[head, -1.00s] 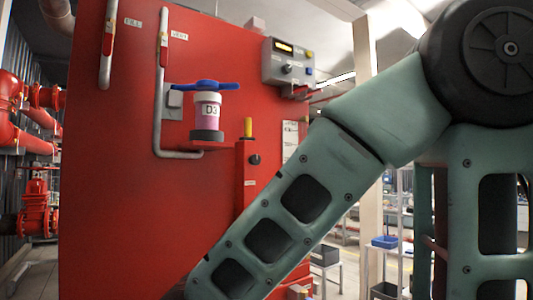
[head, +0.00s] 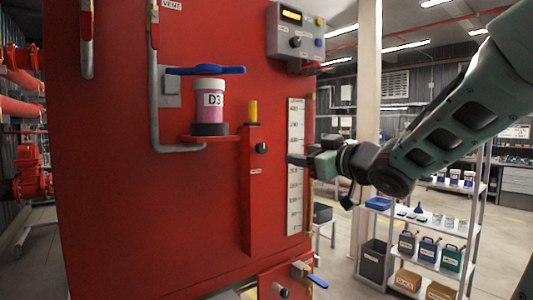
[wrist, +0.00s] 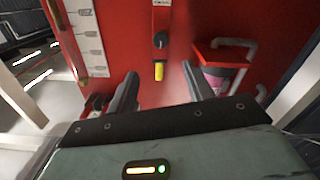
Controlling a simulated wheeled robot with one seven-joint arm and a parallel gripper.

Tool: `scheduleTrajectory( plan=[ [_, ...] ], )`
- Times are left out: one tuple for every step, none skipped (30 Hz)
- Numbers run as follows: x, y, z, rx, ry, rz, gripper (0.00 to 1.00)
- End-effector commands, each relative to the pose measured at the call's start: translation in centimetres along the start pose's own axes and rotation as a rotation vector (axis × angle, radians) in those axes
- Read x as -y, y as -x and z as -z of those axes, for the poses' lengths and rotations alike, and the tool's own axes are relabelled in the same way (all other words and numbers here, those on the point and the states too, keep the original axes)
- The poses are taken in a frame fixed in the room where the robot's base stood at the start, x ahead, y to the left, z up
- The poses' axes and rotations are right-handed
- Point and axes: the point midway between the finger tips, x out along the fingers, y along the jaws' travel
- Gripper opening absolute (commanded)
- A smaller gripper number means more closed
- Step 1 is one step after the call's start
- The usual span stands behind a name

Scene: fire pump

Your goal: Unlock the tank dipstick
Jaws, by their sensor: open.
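The tank dipstick shows as a yellow handle (head: 253,111) standing out of the top of a red upright housing (head: 250,205) on the red tank. A black knob (head: 261,148) sits on the housing just below the handle. The wrist view is turned over: the yellow handle (wrist: 159,72) lies between my fingers in the picture, with the black knob (wrist: 160,41) above it. My gripper (head: 298,159) is open and empty, to the right of the knob and in front of the white scale. It also shows in the wrist view (wrist: 160,82). It touches neither knob nor handle.
A pink jar marked D3 (head: 209,101) stands on a red bracket left of the handle, under a blue lever (head: 206,70). A grey control box (head: 298,36) is above right. A white scale (head: 295,180) is on the tank. Shelves with cans (head: 428,246) stand at right.

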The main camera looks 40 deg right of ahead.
Motion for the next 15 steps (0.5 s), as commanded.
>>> scheduleTrajectory(
  plan=[
    [0.3,-0.4,-0.7,-0.004,0.003,0.002,0.52],
    [0.3,-0.7,-0.7,-0.004,0.003,0.002,0.52],
    [0.3,-1.0,-0.7,-0.004,0.003,0.002,0.52],
    [0.3,-1.2,-0.7,-0.004,0.004,0.001,0.52],
    [0.3,-1.4,-0.6,-0.004,0.002,0.001,0.52],
    [0.3,-1.7,-0.6,-0.005,0.003,-0.001,0.52],
    [0.3,-2.0,-0.6,-0.005,0.002,-0.001,0.52],
    [0.3,-2.4,-0.6,-0.004,0.001,0.000,0.52],
    [0.3,-2.8,-0.6,-0.004,0.001,0.001,0.52],
    [0.3,-3.2,-0.6,-0.004,0.002,0.001,0.52],
    [0.3,-3.5,-0.6,-0.003,0.001,0.001,0.52],
    [0.3,-4.0,-0.6,-0.004,0.001,0.002,0.52],
    [0.3,-4.3,-0.6,-0.003,0.002,0.000,0.52],
    [0.4,-4.6,-0.6,-0.004,0.002,0.001,0.52],
    [0.2,-5.2,-0.2,-0.001,-0.001,-0.001,0.52]
  ],
)
